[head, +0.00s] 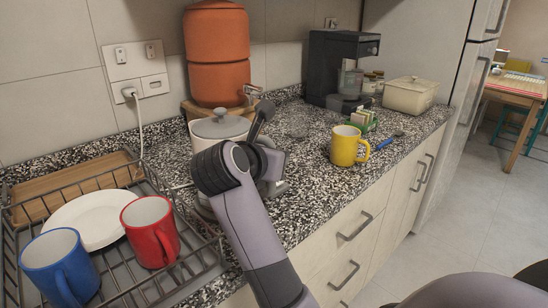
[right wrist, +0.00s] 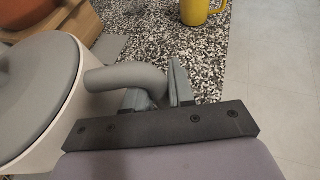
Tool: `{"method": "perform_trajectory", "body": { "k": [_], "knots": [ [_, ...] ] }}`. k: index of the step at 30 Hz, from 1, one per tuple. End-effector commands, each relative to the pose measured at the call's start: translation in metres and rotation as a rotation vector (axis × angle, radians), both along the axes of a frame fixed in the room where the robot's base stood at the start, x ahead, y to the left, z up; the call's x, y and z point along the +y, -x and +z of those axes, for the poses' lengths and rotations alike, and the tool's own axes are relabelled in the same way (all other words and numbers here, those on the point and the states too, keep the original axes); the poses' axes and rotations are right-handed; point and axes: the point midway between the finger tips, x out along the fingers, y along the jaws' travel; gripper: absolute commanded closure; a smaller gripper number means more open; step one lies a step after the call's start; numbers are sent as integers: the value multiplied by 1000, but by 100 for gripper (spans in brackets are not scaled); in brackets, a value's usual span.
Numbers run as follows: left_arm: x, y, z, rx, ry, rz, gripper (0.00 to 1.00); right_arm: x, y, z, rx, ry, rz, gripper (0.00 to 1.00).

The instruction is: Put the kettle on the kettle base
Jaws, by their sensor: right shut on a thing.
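The kettle (head: 219,125) has a white body and a grey lid with a knob. It is upright on or just above the granite counter, partly behind my right arm in the head view. In the right wrist view its lid (right wrist: 40,85) fills the left side, and its grey handle (right wrist: 125,80) reaches between the fingers. My right gripper (right wrist: 157,92) is shut on this handle. I cannot clearly make out the kettle base; the area under the kettle is largely hidden. My left gripper is not in view.
A dish rack (head: 195,262) with a red mug (head: 150,231), blue mug (head: 60,268) and white plate (head: 92,218) stands left. A terracotta dispenser (head: 216,52) is behind the kettle. A white cord (head: 139,130) hangs from the socket. A yellow mug (head: 345,146) stands right.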

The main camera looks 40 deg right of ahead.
Motion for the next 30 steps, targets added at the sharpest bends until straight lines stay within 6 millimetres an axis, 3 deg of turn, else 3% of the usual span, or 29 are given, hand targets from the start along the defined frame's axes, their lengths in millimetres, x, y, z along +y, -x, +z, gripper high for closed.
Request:
{"method": "perform_trajectory", "body": {
  "k": [11,12,14,30],
  "knots": [
    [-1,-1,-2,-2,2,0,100,0,0,-2,-11,1,1,100],
    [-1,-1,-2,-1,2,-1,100,0,0,-4,-2,1,1,70],
    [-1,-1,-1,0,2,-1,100,0,0,-3,-2,0,1,51],
    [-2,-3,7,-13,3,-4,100,3,-1,5,-1,-1,-2,51]
  ]
}}
